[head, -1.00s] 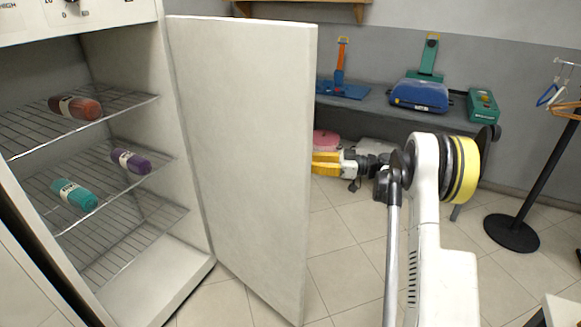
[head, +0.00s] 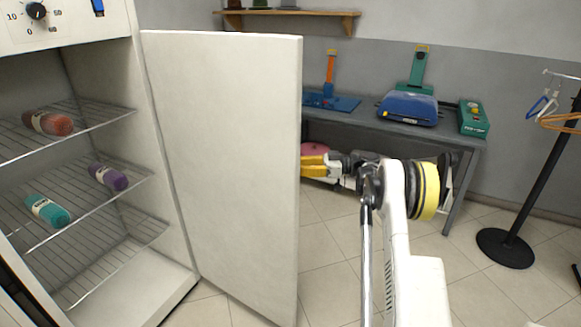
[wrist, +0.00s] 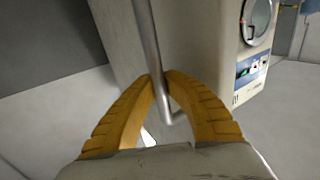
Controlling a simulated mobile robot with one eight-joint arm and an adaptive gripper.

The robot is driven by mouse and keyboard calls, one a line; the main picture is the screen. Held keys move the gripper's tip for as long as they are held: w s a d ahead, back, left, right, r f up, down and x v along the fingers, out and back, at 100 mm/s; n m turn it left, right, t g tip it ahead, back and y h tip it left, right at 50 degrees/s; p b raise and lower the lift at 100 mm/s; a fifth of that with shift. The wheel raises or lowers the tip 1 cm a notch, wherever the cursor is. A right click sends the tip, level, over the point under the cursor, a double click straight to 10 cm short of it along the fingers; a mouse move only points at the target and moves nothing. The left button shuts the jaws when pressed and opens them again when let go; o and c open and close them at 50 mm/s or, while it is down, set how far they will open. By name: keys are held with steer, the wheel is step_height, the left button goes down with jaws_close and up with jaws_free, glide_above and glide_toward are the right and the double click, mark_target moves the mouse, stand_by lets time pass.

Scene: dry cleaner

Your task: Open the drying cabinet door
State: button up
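The white drying cabinet (head: 112,170) stands at the left in the head view, its inside exposed. Its door (head: 225,160) is swung wide open on the hinge at the cabinet's right side, with its plain inner face toward the head camera. My gripper (head: 312,166) is at the door's free edge, and its fingertips are partly hidden behind the door. In the wrist view, the two yellow fingers (wrist: 165,77) close around the silver bar handle (wrist: 146,40) near its bent end. The handle is hidden in the head view.
Inside the cabinet, wire racks (head: 75,222) carry red, purple and teal rolled items. A grey table (head: 440,146) with a blue device (head: 408,108) is behind my arm. A black stand with hangers (head: 508,247) is at the right. Tiled floor (head: 335,270) shows beside the door.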

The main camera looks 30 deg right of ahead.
steer(key=o, duration=0.5)
steer(key=shift+s+d, duration=0.2)
steer(key=shift+d, duration=0.1)
steer(key=shift+a, duration=0.1)
steer(key=v, duration=1.2)
